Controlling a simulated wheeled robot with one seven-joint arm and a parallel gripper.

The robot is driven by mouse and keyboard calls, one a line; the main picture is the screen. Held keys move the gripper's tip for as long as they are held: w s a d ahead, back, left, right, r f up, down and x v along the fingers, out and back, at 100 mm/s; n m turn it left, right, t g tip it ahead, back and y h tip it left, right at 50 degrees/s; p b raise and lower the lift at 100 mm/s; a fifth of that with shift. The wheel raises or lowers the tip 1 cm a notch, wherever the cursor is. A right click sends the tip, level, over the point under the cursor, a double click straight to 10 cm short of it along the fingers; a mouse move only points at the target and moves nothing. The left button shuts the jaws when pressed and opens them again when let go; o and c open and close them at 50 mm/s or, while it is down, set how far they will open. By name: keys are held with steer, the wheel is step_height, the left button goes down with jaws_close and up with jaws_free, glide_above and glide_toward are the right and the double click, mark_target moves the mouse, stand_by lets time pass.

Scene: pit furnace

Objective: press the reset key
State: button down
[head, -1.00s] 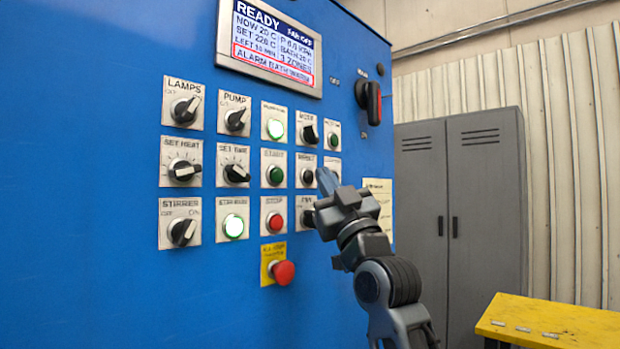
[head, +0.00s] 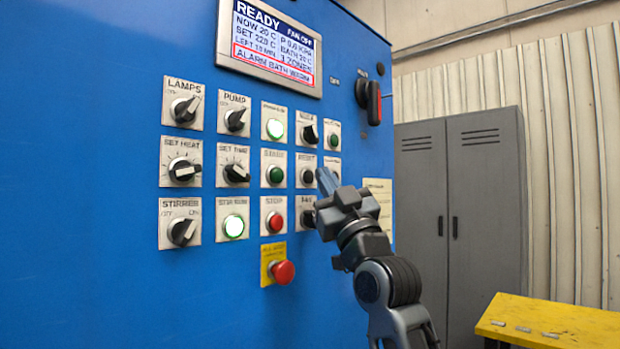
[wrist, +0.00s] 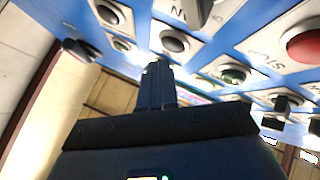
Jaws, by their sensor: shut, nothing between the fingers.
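The reset key (head: 306,176) is a dark round button on a pale square plate, in the middle row of the blue panel, right of the dark green start button (head: 275,175). In the wrist view the dark button just beyond my fingertips appears to be the reset key (wrist: 173,41). My gripper (head: 323,173) is shut and empty, its tips close beside the key on its right in the head view. It also shows in the wrist view (wrist: 157,68). I cannot tell whether the tips touch the panel. The plate right of the key is partly hidden by my gripper.
The fan knob (head: 308,215), red stop button (head: 275,221) and red mushroom button (head: 283,272) are close by. A lit display (head: 268,45) reads READY with a bath alarm. A grey locker (head: 490,200) and yellow table (head: 560,325) stand right.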

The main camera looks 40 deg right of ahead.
steer(key=shift+w, duration=0.15)
steer(key=shift+w, duration=0.3)
steer(key=shift+w, duration=0.35)
stand_by(0.6)
steer(key=shift+s, duration=0.2)
steer(key=shift+s+b, duration=0.35)
steer(key=shift+s, duration=0.25)
steer(key=s, duration=0.5)
steer(key=shift+d+b, duration=0.1)
steer(key=shift+b, duration=0.3)
stand_by(0.8)
